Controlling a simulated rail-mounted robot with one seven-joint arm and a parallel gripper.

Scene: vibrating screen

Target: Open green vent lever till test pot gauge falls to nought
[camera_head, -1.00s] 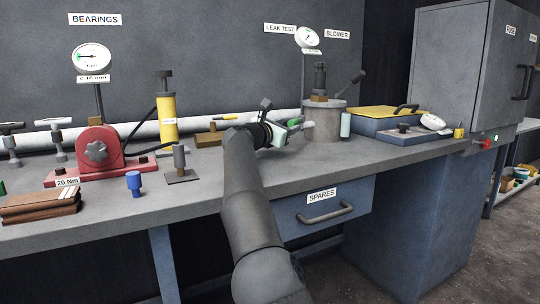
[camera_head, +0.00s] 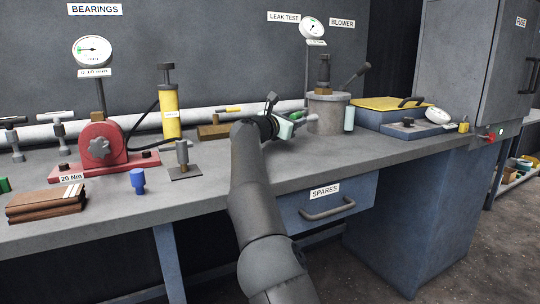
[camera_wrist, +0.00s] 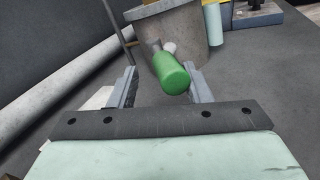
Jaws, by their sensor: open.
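The test pot (camera_head: 327,118) is a grey cylinder at the back of the bench, with its round white gauge (camera_head: 312,28) on a post behind it. The gauge needle is too small to read surely. The green vent lever (camera_wrist: 172,74) reaches from the pot's side towards me in the wrist view. My gripper (camera_head: 303,118) is at the left of the pot in the head view. In the wrist view its two fingers (camera_wrist: 160,86) are apart, with the green grip between their tips and gaps beside it. In the head view the gripper mostly hides the lever.
A pale green cylinder (camera_head: 349,119) stands right of the pot. A dark handle (camera_head: 357,74) slants up behind it. A blue case with a yellow top (camera_head: 385,103) lies farther right. A yellow pump (camera_head: 171,110) and red bearing rig (camera_head: 99,145) stand left.

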